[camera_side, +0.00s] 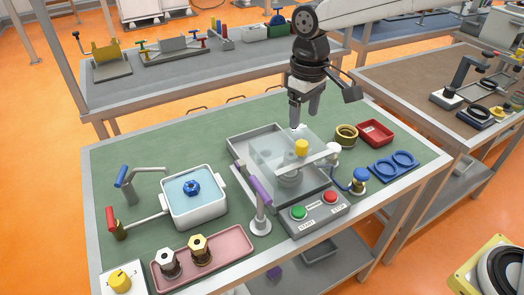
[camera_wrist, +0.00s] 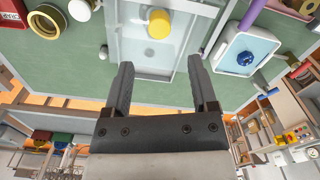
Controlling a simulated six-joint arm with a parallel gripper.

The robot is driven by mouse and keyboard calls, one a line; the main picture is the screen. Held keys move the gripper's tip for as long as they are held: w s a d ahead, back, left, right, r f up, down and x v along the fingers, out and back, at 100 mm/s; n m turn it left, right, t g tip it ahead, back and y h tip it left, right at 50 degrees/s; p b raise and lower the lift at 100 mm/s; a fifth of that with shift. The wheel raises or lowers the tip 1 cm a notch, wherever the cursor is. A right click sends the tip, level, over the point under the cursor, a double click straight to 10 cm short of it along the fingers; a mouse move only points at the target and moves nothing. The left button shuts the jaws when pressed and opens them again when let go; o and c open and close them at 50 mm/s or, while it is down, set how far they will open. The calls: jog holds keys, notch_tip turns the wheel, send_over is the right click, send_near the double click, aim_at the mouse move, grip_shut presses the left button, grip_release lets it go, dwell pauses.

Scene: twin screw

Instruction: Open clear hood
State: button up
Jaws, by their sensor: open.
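The clear hood (camera_side: 272,150) is a see-through cover over a grey tray (camera_side: 240,142) in the middle of the green bench. A yellow knob (camera_side: 302,147) stands on the hood, and a grey round part shows dimly below it. My gripper (camera_side: 306,118) points down above the far side of the hood, apart from the knob. In the wrist view my gripper (camera_wrist: 160,62) has its two fingers wide apart with nothing between them. The yellow knob (camera_wrist: 159,24) shows beyond the fingertips, on the hood (camera_wrist: 135,48).
A purple-handled lever (camera_side: 260,192) stands left of the hood. A control box (camera_side: 316,212) with green and red buttons is in front. A brass ring (camera_side: 346,136), red tray (camera_side: 375,133) and blue-topped valve (camera_side: 360,180) lie right. A white basin (camera_side: 195,207) stands left.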

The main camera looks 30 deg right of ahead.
aim_at(301, 142)
jog(key=shift+f, duration=0.1)
jog(key=shift+f, duration=3.85)
jog(key=shift+c, duration=0.2)
grip_shut()
jog(key=shift+r, duration=0.1)
